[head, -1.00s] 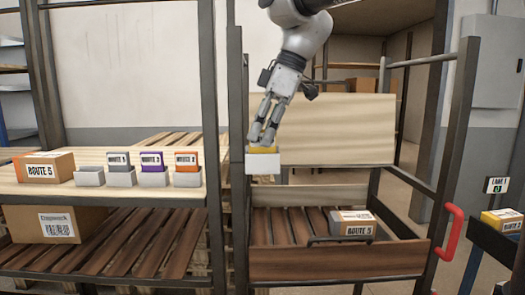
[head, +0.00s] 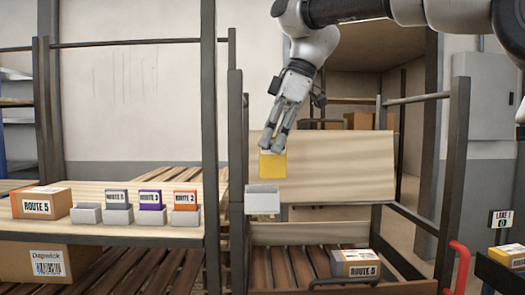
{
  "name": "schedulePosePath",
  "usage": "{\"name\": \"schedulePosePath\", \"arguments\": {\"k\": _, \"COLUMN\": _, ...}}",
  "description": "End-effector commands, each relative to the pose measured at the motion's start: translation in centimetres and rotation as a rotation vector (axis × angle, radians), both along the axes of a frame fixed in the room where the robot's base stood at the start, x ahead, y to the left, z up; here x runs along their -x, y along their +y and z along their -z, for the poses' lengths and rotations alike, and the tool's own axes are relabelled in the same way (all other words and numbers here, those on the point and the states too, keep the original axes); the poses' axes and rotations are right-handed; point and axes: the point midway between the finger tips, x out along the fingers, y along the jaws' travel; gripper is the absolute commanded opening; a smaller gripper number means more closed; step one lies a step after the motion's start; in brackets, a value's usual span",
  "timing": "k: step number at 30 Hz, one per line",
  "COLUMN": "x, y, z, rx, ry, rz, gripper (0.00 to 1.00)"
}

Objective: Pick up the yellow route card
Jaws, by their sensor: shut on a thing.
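The yellow route card (head: 273,166) is in the head view, above a light grey holder (head: 262,200) at the left side of the cart. My gripper (head: 272,148) is shut on the upper edge of the card, which hangs below the fingers. The card's lower edge is just above the holder or slightly behind it; I cannot tell the exact gap. The face of the card towards me looks plain yellow.
On the left shelf, grey (head: 116,198), purple (head: 150,199) and orange (head: 186,198) route cards stand in holders beside an empty holder (head: 86,214) and a ROUTE 5 box (head: 41,203). The cart's dark posts (head: 236,160) stand close by. Another box (head: 355,263) lies in the cart.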

Motion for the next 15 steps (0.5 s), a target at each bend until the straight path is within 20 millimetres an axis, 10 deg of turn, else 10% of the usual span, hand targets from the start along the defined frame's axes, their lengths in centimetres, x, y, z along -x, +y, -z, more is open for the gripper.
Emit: {"name": "schedulePosePath", "arguments": {"k": 15, "x": 0.5, "y": -13.4, "z": 0.0, "rx": 0.000, "ry": 0.000, "rz": 0.005, "gripper": 0.00}}
